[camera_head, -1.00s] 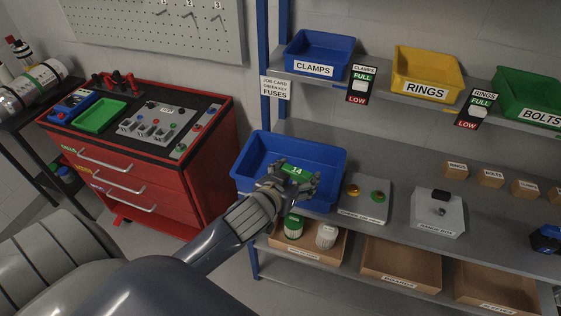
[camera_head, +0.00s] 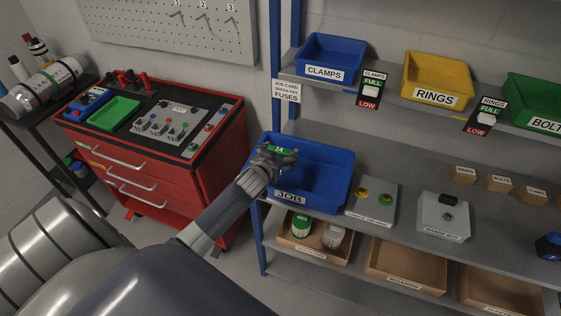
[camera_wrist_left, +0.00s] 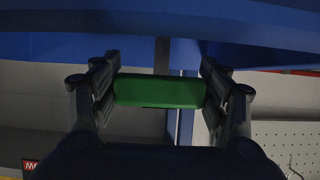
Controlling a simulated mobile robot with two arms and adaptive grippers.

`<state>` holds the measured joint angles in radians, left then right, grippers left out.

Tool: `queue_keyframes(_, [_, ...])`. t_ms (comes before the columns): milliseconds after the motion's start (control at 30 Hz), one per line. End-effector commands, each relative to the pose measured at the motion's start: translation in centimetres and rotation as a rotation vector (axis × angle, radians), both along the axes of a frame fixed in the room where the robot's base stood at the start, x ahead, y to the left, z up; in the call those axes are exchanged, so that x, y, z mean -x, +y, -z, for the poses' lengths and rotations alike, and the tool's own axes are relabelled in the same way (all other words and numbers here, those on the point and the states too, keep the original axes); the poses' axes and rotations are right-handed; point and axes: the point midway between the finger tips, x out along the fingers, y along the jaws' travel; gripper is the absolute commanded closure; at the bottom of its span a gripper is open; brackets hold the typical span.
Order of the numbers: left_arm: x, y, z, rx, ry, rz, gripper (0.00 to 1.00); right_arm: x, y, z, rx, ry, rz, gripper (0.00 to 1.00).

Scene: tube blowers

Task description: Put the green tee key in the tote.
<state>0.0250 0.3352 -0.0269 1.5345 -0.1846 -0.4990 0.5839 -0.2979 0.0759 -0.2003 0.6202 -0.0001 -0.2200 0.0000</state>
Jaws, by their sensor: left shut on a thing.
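The green tee key (camera_head: 281,150), marked 14, is held between the fingers of my left gripper (camera_head: 276,155). In the left wrist view the key (camera_wrist_left: 160,91) spans from one finger to the other, and the gripper (camera_wrist_left: 160,95) is shut on it. The tote is the blue bin labelled JOB (camera_head: 330,185) on the middle shelf. In the head view the gripper and key overlap the tote's left part; their exact height over its rim is hard to tell. My right gripper is not in view.
A grey button box (camera_head: 371,203) stands right of the tote, with another grey box (camera_head: 442,214) further right. The upper shelf holds blue CLAMPS (camera_head: 324,72) and yellow RINGS (camera_head: 434,97) bins. A red tool cabinet (camera_head: 215,150) stands to the left.

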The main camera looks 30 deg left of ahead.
Motion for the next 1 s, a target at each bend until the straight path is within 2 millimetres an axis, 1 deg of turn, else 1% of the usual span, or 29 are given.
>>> queue_keyframes(33, [0.1,-0.1,0.9,0.003,0.005,0.000,0.58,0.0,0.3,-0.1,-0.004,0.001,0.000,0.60])
queue_keyframes(100, [0.0,0.0,1.9,0.002,0.003,0.000,0.58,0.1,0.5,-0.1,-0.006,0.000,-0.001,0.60])
queue_keyframes(233, [0.0,-0.1,3.1,0.001,0.001,0.001,0.58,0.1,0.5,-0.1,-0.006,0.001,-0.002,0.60])
queue_keyframes(533, [0.0,-0.1,3.3,0.001,0.000,0.002,0.58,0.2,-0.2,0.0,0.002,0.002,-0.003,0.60])
queue_keyframes(633, [0.0,-0.1,3.7,0.001,0.001,0.001,0.58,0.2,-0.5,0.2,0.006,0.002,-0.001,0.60])
queue_keyframes(667, [0.1,-0.1,3.7,0.001,0.002,0.001,0.29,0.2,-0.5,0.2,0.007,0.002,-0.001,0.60])
queue_keyframes(700, [0.1,-0.1,3.6,0.001,0.002,0.001,0.20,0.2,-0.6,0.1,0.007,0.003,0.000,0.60])
queue_keyframes(733, [0.1,-0.1,3.6,0.001,0.002,0.001,0.13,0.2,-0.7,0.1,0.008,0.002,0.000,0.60])
queue_keyframes(767, [0.1,-0.1,3.7,0.001,0.002,0.001,0.11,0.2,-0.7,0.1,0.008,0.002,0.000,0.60])
queue_keyframes(1000, [0.1,-0.1,3.7,0.000,0.002,0.001,0.11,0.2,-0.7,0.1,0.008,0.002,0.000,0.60])
